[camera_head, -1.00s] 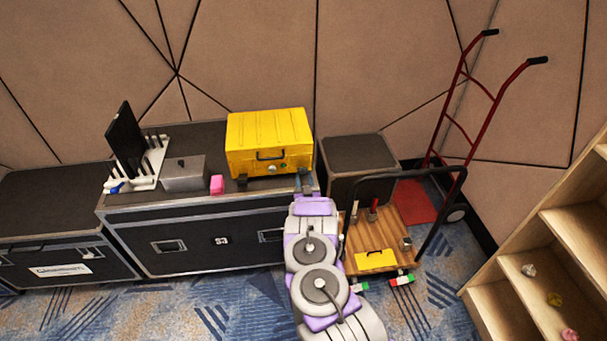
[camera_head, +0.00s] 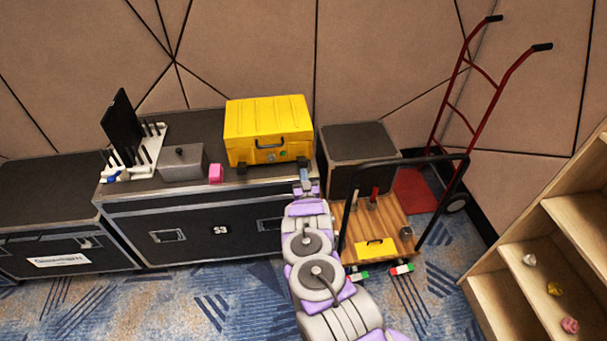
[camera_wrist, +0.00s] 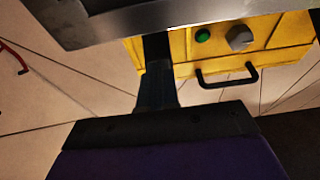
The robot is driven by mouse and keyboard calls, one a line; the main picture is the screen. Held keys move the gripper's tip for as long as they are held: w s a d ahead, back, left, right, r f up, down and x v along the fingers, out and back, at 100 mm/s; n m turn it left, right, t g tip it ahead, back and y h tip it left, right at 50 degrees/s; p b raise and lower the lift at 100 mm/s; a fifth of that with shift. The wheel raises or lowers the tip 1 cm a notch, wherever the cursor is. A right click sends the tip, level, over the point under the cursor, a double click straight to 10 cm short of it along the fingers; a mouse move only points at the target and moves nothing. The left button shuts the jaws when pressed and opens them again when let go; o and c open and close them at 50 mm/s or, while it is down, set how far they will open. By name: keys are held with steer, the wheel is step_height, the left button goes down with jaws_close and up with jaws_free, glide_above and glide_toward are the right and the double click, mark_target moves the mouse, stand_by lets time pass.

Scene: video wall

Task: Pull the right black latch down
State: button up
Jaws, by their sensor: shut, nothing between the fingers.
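The yellow case (camera_head: 268,122) stands on the black flight case, with a handle and a green button on its front. The left black latch (camera_head: 242,167) hangs at its lower left front. The right black latch (camera_head: 301,162) is at its lower right front, small and partly hidden by my gripper. My gripper (camera_head: 304,174) is shut and empty, right at or just in front of that latch; I cannot tell whether they touch. In the wrist view, which appears upside down, my dark shut fingers (camera_wrist: 156,72) overlap the yellow case (camera_wrist: 185,66); the latch cannot be told apart from them.
The black flight case (camera_head: 195,222) carries a grey box (camera_head: 183,162), a pink block (camera_head: 216,173) and a white rack. A platform cart (camera_head: 372,222) stands right of my arm. A wooden shelf (camera_head: 535,270) is at the far right.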

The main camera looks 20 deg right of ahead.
steer(key=shift+o, duration=0.7)
steer(key=shift+f, duration=0.1)
steer(key=o, duration=0.3)
steer(key=shift+s+d, duration=0.1)
steer(key=shift+d, duration=0.05)
steer(key=o, duration=0.7)
steer(key=shift+o, duration=0.2)
steer(key=b+v, duration=0.2)
steer(key=v, duration=1.5)
steer(key=shift+s, duration=0.2)
